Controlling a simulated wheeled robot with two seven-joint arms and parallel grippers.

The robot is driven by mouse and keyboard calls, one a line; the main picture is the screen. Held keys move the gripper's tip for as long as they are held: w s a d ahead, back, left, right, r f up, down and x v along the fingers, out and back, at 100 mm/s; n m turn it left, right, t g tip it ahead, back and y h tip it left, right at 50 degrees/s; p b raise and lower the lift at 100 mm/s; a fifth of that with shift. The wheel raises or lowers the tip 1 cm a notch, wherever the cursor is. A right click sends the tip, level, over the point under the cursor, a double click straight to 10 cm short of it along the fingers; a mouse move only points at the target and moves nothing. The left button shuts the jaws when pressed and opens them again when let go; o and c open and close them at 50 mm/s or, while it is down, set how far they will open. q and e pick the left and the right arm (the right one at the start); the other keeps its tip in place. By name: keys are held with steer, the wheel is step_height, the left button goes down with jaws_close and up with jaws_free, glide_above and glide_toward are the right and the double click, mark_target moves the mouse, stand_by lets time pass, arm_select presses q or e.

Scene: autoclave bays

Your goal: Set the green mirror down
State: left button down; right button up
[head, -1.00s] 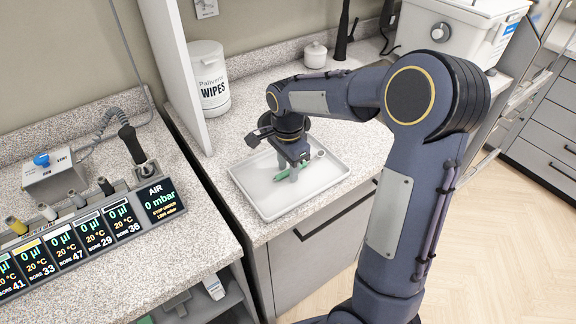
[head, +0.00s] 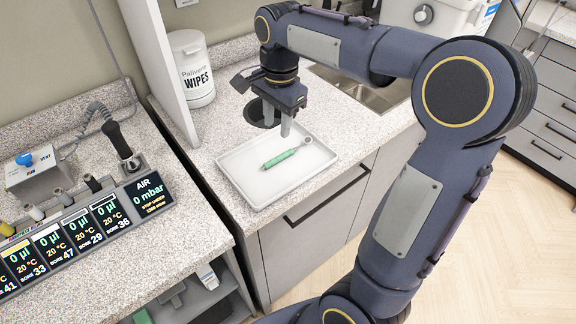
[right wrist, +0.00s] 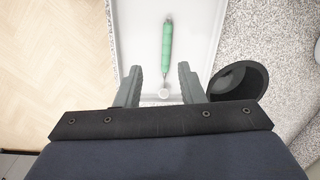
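The green mirror (head: 280,158) lies flat in the white tray (head: 246,194) on the counter, its round head (head: 307,140) toward the right. It also shows in the right wrist view (right wrist: 167,45), with the head nearest the gripper. My right gripper (head: 276,128) is above the back edge of the tray, open and empty, its two fingers apart. In the right wrist view the fingers (right wrist: 158,75) stand to either side of the mirror's head, not touching it. My left gripper is not in view.
A dark round opening (head: 258,112) is in the counter behind the tray. A wipes tub (head: 193,72) stands at the back beside a white partition (head: 160,70). A control panel with displays (head: 90,228) fills the left counter. A sink (head: 368,92) is at the right.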

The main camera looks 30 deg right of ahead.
steer(key=s+a+f+n+t+y, duration=0.1)
steer(key=s+a+f+n, duration=0.1)
steer(key=s+n, duration=0.2)
steer(key=s+a+f+n+t+y, duration=0.1)
steer(key=s+a+n+t, duration=0.1)
steer(key=s+n, duration=0.3)
steer(key=s+a+f+n+t+y, duration=0.1)
steer(key=s+n, duration=0.4)
steer(key=s, duration=0.6)
steer(key=a+f+t, duration=0.1)
steer(key=a, duration=0.1)
steer(key=shift+s+a+f, duration=0.15)
steer(key=shift+a+f, duration=0.15)
steer(key=shift+a, duration=0.1)
